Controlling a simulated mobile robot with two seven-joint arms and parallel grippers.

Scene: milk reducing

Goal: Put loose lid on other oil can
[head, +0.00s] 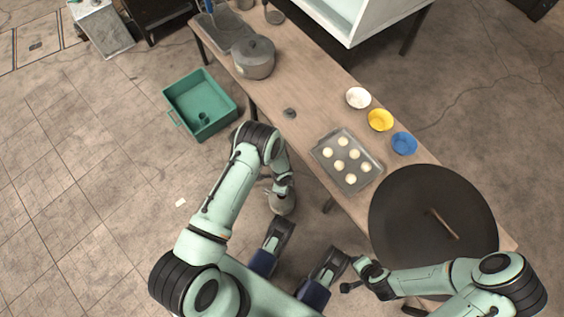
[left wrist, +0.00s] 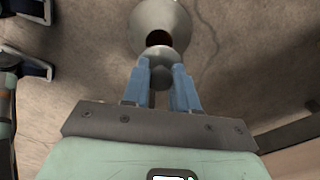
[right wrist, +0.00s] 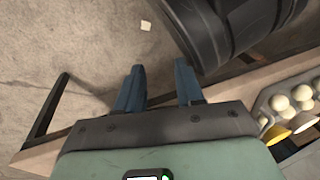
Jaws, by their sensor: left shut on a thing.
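A grey metal can (head: 283,205) stands on the floor beside the table, below my left gripper (head: 284,184). In the left wrist view the can (left wrist: 158,12) shows a dark opening facing the gripper. My left gripper (left wrist: 160,68) is shut on the knob of a small grey lid (left wrist: 160,54). The lid covers the near part of the opening; I cannot tell if it touches the rim. My right gripper (right wrist: 160,78) is open and empty, in the head view (head: 350,280) near the table's front edge.
The table (head: 315,115) bears a pot (head: 253,57), a small dark object (head: 289,113), three bowls (head: 380,120), a tray of buns (head: 325,152) and a large dark round pan (head: 415,240). A green crate (head: 180,120) is on the floor; open floor lies left.

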